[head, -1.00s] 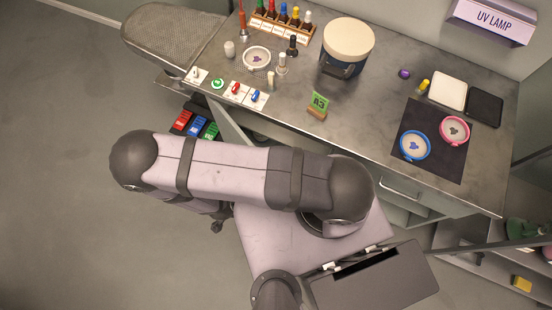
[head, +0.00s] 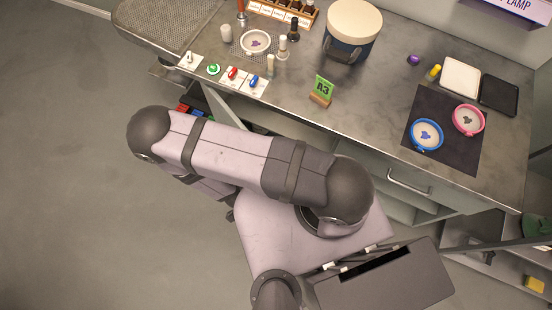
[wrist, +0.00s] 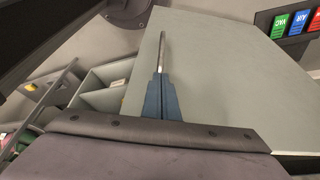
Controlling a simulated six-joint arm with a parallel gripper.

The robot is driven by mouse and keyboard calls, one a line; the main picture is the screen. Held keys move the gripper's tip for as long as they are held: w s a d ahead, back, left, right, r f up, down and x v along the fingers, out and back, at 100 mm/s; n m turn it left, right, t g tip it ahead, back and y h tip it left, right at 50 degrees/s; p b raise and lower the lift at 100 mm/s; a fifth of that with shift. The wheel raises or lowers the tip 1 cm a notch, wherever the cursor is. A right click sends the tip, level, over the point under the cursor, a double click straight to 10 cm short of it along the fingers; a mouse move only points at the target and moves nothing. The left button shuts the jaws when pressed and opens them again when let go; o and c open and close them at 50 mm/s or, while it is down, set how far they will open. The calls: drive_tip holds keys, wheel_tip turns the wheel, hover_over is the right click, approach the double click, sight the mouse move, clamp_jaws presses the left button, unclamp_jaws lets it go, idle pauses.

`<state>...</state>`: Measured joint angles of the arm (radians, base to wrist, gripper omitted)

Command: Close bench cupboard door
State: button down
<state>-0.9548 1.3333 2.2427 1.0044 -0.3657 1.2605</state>
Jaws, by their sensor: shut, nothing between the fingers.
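The open bench cupboard door is a flat grey-green panel. It fills the middle and right of the wrist view (wrist: 225,75). In the head view only a pale strip of the door (head: 231,108) shows, standing out from the bench front above my arm. My gripper (wrist: 163,76) has blue tapered fingers, shut together with nothing held, in front of the door near its left edge. A slim metal bar (wrist: 162,50) shows just beyond the tips; I cannot tell whether they touch it. My arm hides the gripper in the head view.
The cupboard's open shelves (wrist: 100,92) show left of the door. The bench top (head: 295,125) above carries switches, a tub (head: 352,32) and a green A3 sign (head: 322,89). Labelled red, blue and green boxes (wrist: 298,22) lie beyond the door. Open floor (head: 70,180) lies left.

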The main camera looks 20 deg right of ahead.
drive_tip(key=shift+w+d+r, duration=0.1)
drive_tip(key=shift+w+d, duration=0.15)
drive_tip(key=shift+d, duration=0.4)
drive_tip(key=shift+w+d, duration=0.2)
drive_tip(key=shift+d, duration=0.45)
drive_tip(key=w+d+b, duration=0.1)
drive_tip(key=w+d, duration=0.3)
drive_tip(key=d, duration=0.4)
drive_tip(key=w+d, duration=0.4)
drive_tip(key=d, duration=0.4)
drive_tip(key=shift+d+b, duration=0.3)
drive_tip(key=shift+b, duration=0.1)
drive_tip(key=shift+s+a, duration=0.1)
drive_tip(key=shift+s, duration=0.05)
drive_tip(key=s+a+r+p, duration=0.4)
drive_tip(key=s+a+r, duration=0.1)
drive_tip(key=r, duration=0.4)
drive_tip(key=shift+s+a+r, duration=0.15)
